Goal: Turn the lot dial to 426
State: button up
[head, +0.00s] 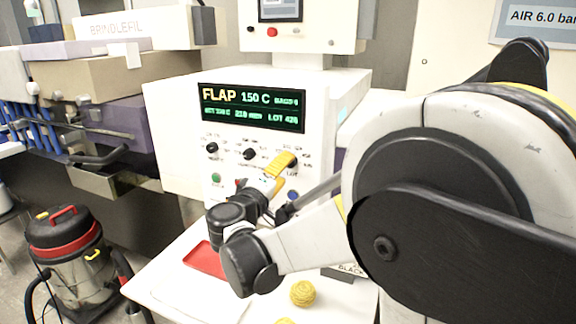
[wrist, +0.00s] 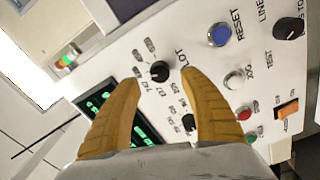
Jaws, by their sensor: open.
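The lot dial (wrist: 160,72) is a small black knob beside the word LOT in the wrist view, with number labels around its side. Its pointer is too small to read. My gripper (wrist: 160,78) is open, its two yellow fingers on either side of the dial. I cannot tell whether they touch it. In the head view my gripper (head: 288,160) is at the panel's right-hand knob and largely hides it. The display (head: 252,108) shows FLAP, 150 C and a LOT number starting with 42; its last digit is blurred.
Two other black knobs (head: 212,147) (head: 249,153) sit left of my gripper. A blue RESET button (wrist: 220,35), white button (wrist: 234,79), red button (wrist: 244,113) and orange switch (wrist: 288,108) are nearby.

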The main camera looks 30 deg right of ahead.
jog(key=v, duration=0.8)
jog(key=shift+s, duration=0.1)
jog(key=s+d+f+m+g+y+b, duration=0.15)
jog(key=s+f+g+y, duration=0.25)
jog(key=s+f+y, duration=0.45)
jog(key=s+a+f+m+y, duration=0.2)
jog(key=s+a+f+y, duration=0.3)
jog(key=s+a, duration=0.5)
jog(key=shift+s+f+y, duration=0.35)
jog(key=shift+s+f, duration=0.25)
jog(key=shift+f, duration=0.35)
